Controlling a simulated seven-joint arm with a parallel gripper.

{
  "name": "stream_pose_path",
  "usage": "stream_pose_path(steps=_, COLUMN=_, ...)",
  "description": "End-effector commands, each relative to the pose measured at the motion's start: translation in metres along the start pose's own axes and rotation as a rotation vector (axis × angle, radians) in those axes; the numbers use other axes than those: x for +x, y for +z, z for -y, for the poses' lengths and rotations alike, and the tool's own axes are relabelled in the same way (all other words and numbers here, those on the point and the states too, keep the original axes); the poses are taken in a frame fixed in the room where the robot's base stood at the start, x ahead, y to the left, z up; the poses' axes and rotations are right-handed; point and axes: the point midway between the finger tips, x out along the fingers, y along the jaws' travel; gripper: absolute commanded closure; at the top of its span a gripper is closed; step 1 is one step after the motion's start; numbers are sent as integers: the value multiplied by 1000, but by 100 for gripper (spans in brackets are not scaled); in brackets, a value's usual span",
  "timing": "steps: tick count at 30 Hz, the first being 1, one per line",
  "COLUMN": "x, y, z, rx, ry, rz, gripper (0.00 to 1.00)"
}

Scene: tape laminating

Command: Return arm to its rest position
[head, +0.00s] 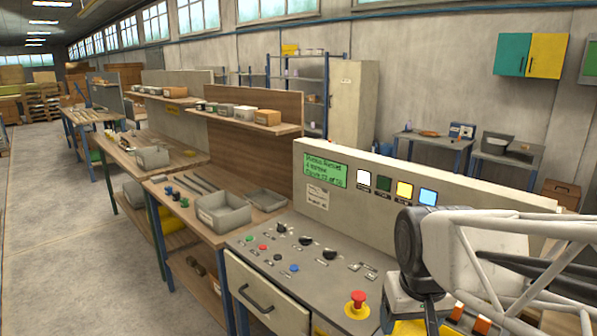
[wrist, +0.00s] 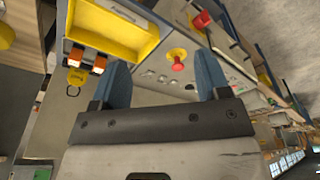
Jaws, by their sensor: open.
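My gripper (wrist: 161,72) shows in the wrist view with its two blue fingers wide apart and nothing between them. Behind the gap lies the grey sloped control panel (wrist: 160,84). The red emergency button (wrist: 178,66) on its yellow base shows just beyond the fingers, apart from them. In the head view my arm reaches in at the lower right, over the right end of the control panel (head: 312,278). The red emergency button (head: 358,299) stands just left of the arm there. I cannot make out the fingertips in the head view.
A yellow tray (wrist: 112,40) with orange-and-black pieces (wrist: 98,64) beside it is close to the left finger. The panel's upright back (head: 322,197) has a green screen (head: 326,170) and coloured buttons. A grey bin (head: 222,213) stands on the wooden bench. The aisle (head: 60,230) is clear.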

Motion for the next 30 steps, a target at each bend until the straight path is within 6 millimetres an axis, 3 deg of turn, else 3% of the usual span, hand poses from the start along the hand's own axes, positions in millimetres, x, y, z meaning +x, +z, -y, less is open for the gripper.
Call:
stream_pose_path(steps=6, x=-9, y=38, z=-1, rx=26, ry=3, rz=-31, gripper=31)
stream_pose_path(steps=12, x=-11, y=58, z=-2, rx=41, ry=4, rz=-46, gripper=31)
stream_pose_path(steps=30, x=-11, y=63, z=-2, rx=45, ry=4, rz=-49, gripper=31)
